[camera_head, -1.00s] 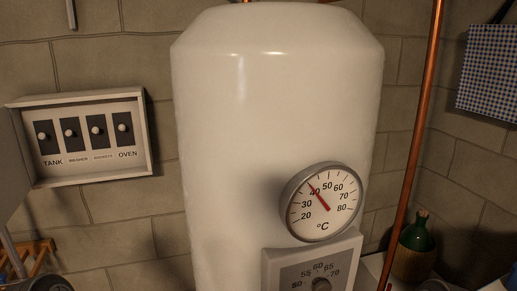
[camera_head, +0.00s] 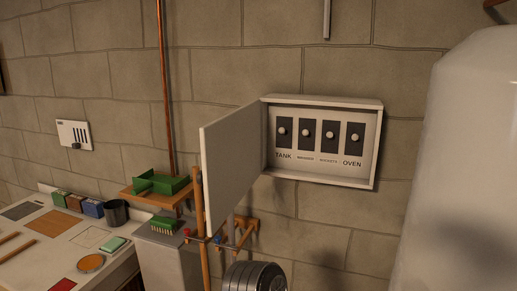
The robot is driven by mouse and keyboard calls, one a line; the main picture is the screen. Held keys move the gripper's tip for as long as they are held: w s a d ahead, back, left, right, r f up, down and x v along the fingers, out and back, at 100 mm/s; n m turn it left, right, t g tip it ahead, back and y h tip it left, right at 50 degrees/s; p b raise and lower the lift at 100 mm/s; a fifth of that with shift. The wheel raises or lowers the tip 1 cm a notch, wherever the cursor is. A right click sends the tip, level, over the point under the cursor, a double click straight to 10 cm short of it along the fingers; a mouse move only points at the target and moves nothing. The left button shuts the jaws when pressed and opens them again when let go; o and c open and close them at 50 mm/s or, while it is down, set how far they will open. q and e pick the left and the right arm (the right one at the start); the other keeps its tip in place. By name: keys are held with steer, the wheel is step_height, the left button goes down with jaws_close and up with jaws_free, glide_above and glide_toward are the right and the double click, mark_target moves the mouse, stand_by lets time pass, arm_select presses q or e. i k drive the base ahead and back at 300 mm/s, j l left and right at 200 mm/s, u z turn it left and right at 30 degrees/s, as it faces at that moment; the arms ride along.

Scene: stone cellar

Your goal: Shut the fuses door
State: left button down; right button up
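The fuse box (camera_head: 370,141) is fixed to the stone wall, right of the middle of the head view. Its door (camera_head: 229,160) is hinged on the left side and stands wide open, swung out toward me. Inside the box are several black switches with round pale knobs, above labels with TANK (camera_head: 284,134) at the left end and OVEN (camera_head: 355,138) at the right end. Neither of my grippers shows in the view. The lower part of the door passes in front of a small wooden rack.
The white tank (camera_head: 470,160) stands at the right. A ribbed grey metal cylinder (camera_head: 256,277) is at the bottom, below the door. A wooden shelf with a green tray (camera_head: 166,187), a copper pipe (camera_head: 165,80) and a cluttered worktop (camera_head: 30,265) are at the left.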

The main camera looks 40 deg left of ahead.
mark_target(230, 144)
steer(key=k+j, duration=0.1)
steer(key=j, duration=1.05)
steer(key=k+j+u, duration=0.1)
steer(key=j, duration=1.1)
